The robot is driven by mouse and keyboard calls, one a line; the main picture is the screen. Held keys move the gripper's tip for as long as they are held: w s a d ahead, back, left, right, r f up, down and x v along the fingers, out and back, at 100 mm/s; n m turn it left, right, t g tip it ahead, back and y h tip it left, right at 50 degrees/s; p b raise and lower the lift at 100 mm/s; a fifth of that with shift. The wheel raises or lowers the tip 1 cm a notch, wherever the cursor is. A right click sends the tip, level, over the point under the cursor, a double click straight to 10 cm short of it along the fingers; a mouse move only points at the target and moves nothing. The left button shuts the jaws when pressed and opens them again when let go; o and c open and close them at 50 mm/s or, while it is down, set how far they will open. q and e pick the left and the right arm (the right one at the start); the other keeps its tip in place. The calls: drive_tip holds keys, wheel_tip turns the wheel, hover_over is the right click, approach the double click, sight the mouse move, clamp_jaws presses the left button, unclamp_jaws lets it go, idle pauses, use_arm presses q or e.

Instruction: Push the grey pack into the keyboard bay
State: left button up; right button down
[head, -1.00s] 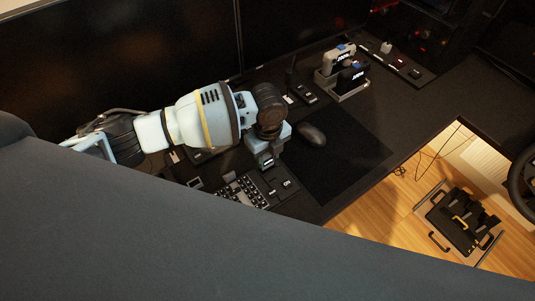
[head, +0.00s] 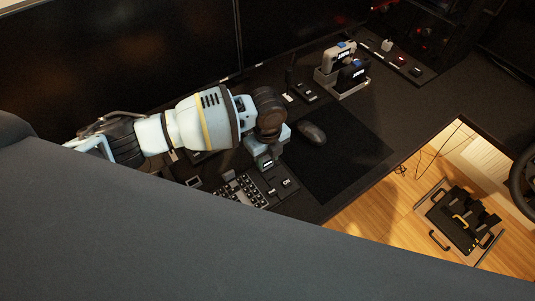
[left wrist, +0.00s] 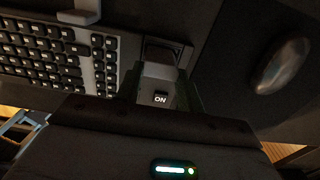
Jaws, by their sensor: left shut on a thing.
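My left gripper (head: 265,162) reaches down just right of the keyboard (head: 240,189) in the head view. In the left wrist view the gripper (left wrist: 163,92) is shut on the grey pack (left wrist: 160,72), which has a white "ON" label on its near end. The pack points at a dark framed recess (left wrist: 165,50) beside the keyboard (left wrist: 62,50), which looks like the keyboard bay. Whether the pack's far end is inside the recess, I cannot tell. My right gripper is not in view.
A mouse (head: 311,133) lies on the dark mat (head: 345,155) to the right of the gripper. A holder (head: 350,92) with a grey and a black pack stands farther back. Monitors line the desk's back. The mat's right part is clear.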

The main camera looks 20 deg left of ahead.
sight(267, 160)
use_arm(q)
drive_tip(key=shift+f, duration=0.7)
drive_tip(key=o, duration=1.1)
wheel_tip(267, 160, up, 8)
drive_tip(key=shift+f, duration=0.1)
idle(0.4)
